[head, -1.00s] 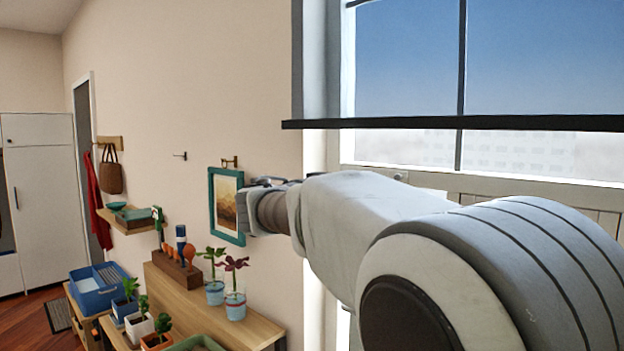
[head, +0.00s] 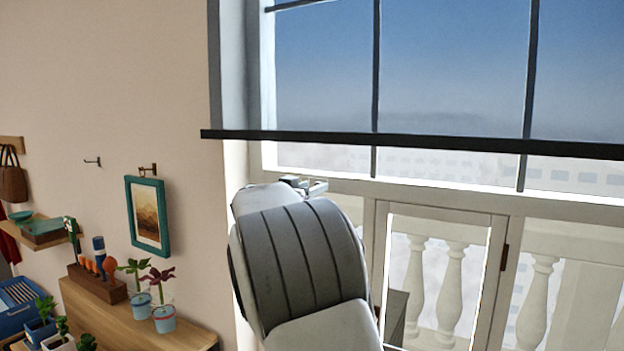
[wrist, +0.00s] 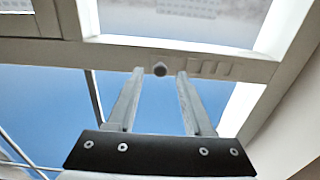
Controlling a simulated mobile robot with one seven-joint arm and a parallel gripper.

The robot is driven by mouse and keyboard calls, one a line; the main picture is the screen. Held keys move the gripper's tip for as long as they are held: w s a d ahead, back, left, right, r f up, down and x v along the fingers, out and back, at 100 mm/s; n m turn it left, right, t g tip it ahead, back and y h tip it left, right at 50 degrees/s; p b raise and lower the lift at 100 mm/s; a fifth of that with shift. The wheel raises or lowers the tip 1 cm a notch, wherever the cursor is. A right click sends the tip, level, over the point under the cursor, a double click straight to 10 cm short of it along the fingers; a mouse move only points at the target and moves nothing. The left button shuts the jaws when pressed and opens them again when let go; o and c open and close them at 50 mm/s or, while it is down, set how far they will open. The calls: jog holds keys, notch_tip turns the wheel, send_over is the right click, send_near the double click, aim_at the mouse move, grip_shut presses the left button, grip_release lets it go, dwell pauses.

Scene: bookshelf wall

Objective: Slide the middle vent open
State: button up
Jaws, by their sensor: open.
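In the wrist view, a small round dark knob (wrist: 160,69) sits on the pale window rail. My gripper (wrist: 160,74) is open and empty, with one fingertip on each side of the knob in the picture. Whether the fingers touch the knob or stop short of it, I cannot tell. In the head view, my gripper (head: 310,185) is at the left part of the rail below the dark bar, and my arm hides the vent. I see no other vents clearly.
A dark horizontal bar (head: 420,143) crosses the window above my gripper. A framed picture (head: 148,217) hangs on the wall to the left, above a wooden shelf (head: 130,325) with potted plants. A hinged window panel (head: 440,262) is to the right of my arm.

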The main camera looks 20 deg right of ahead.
jog(key=shift+w+d, duration=0.35)
jog(key=shift+d, duration=0.1)
grip_shut()
dwell(1.2)
